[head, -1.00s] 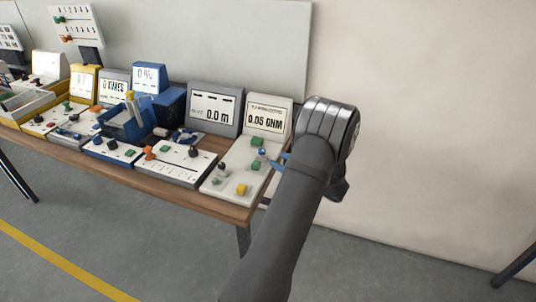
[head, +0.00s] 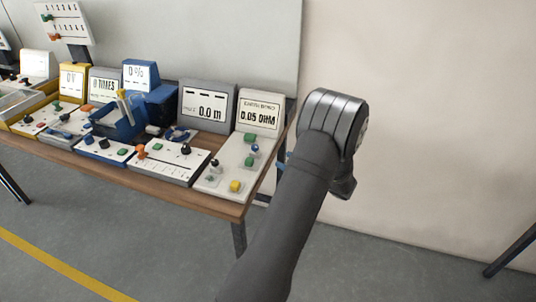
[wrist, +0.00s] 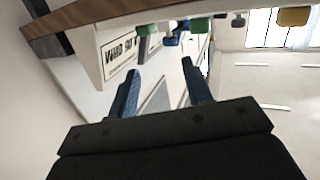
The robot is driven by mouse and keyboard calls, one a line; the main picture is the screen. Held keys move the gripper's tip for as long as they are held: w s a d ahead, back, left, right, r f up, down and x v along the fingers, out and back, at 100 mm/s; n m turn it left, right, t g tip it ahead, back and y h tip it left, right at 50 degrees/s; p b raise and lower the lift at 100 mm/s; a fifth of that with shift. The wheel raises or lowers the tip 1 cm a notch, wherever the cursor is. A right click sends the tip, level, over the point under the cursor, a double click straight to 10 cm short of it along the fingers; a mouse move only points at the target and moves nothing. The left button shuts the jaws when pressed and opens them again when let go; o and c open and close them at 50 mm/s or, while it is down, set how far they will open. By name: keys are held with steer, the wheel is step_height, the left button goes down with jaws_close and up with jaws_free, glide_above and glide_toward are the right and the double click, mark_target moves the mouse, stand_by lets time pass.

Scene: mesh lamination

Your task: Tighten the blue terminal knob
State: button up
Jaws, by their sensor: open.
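The blue terminal knob (head: 254,149) stands on the white panel at the right end of the bench, between two green knobs. In the wrist view a blue knob (wrist: 170,39) shows near the top, beyond the fingertips. My gripper (wrist: 160,78) is open, with two blue fingers apart and nothing between them. In the head view my wrist and forearm hide most of the gripper, just right of the panel. The gripper is apart from the blue knob.
The white panel (head: 213,183) also bears a dark-capped knob (head: 213,164) and a yellow knob (head: 235,186). Its display (head: 260,115) reads 0.05 OHM. Other instrument units crowd the bench (head: 150,178) to the left. The floor to the right is mostly free.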

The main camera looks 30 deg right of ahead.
mark_target(253, 146)
steer(key=w+a+r+n+g+h, duration=0.1)
steer(key=w+g+h, duration=0.1)
steer(key=w+h, duration=0.1)
steer(key=w+a+r+n+g+h, duration=0.1)
steer(key=w+r+g+h, duration=0.1)
steer(key=h, duration=0.3)
steer(key=w+a+r+n+g+h, duration=0.1)
steer(key=w+r+g+h, duration=0.1)
steer(key=w+g+h, duration=0.1)
steer(key=shift+w+n+g+h, duration=0.3)
steer(key=shift+w+h, duration=0.6)
steer(key=shift+w, duration=0.05)
steer(key=a+r+n+g+h, duration=0.1)
steer(key=a+n+g+h, duration=0.3)
steer(key=a, duration=0.7)
steer(key=a+r+n+g+h, duration=0.25)
steer(key=a+n, duration=0.45)
steer(key=a, duration=0.4)
steer(key=shift+t+h, duration=0.25)
steer(key=shift+h, duration=0.1)
steer(key=x, duration=1.7)
steer(key=shift+s+d+f, duration=0.1)
steer(key=shift+d+f, duration=0.05)
steer(key=shift+f, duration=0.3)
steer(key=c, duration=1)
steer(key=shift+m, duration=0.3)
